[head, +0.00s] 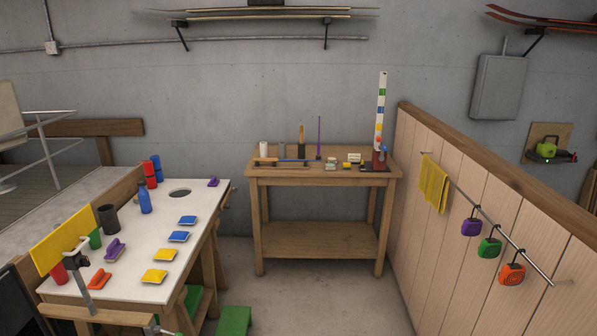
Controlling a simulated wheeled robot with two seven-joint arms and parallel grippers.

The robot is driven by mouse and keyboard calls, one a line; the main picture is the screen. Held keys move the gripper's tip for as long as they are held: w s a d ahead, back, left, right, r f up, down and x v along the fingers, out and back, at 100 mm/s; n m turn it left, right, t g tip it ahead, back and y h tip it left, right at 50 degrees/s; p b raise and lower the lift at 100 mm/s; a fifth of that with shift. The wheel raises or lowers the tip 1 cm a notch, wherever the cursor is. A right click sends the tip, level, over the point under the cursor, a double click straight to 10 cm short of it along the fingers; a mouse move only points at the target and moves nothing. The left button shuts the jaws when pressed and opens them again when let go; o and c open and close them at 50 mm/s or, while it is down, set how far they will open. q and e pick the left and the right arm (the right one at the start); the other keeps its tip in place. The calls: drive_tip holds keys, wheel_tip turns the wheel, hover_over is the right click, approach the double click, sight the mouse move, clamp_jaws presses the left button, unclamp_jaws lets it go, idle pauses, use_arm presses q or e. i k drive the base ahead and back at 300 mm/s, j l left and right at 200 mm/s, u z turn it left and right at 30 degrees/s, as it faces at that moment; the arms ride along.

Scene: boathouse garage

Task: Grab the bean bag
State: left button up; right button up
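Several small pillow-shaped bags, which look like bean bags, lie in a row along the right side of a white-topped table (135,262) at the left. A blue bag (188,220) lies farthest back. A second blue bag (179,236) lies just nearer. A yellow bag (160,254) follows, and another yellow bag (154,275) lies nearest. They lie apart from each other, with nothing covering them. Neither of my grippers is in view.
On the white table are a blue bottle (145,201), a dark cup (107,218), a purple block-like tool (115,250), an orange one (98,279) and a round hole. A wooden bench (318,178) stands behind. A green stool (234,321) stands on the floor; floor right of it is clear.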

sight(188, 220)
drive_tip(key=i+j+z, duration=0.2)
drive_tip(key=i, duration=1.45)
drive_tip(key=i+u, duration=0.1)
drive_tip(key=i, duration=0.45)
drive_tip(key=i+l+u, duration=0.15)
drive_tip(key=i, duration=0.35)
drive_tip(key=i+l+u, duration=0.1)
drive_tip(key=i, duration=0.45)
drive_tip(key=l, duration=0.1)
